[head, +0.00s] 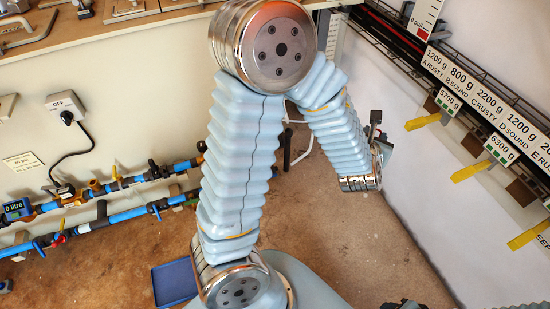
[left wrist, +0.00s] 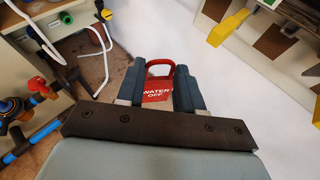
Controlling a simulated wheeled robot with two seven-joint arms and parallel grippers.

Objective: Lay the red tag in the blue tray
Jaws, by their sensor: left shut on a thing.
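The red tag (left wrist: 157,90) reads "WATER OFF" and has a red loop at its top. In the left wrist view it sits between the two dark fingers of my left gripper (left wrist: 158,76), which is shut on it. In the head view my left gripper (head: 378,138) is at the right, near the white wall, partly hidden by its own wrist; I cannot make out the tag there. The blue tray (head: 172,283) lies on the brown floor at the lower left, partly covered by my arm.
Blue pipes with valves (head: 130,208) run along the cream cabinet at left, below a plug switch (head: 66,106). A wall rail with labels (head: 480,95) and yellow tabs (head: 422,122) lines the right. Brown floor between is largely open.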

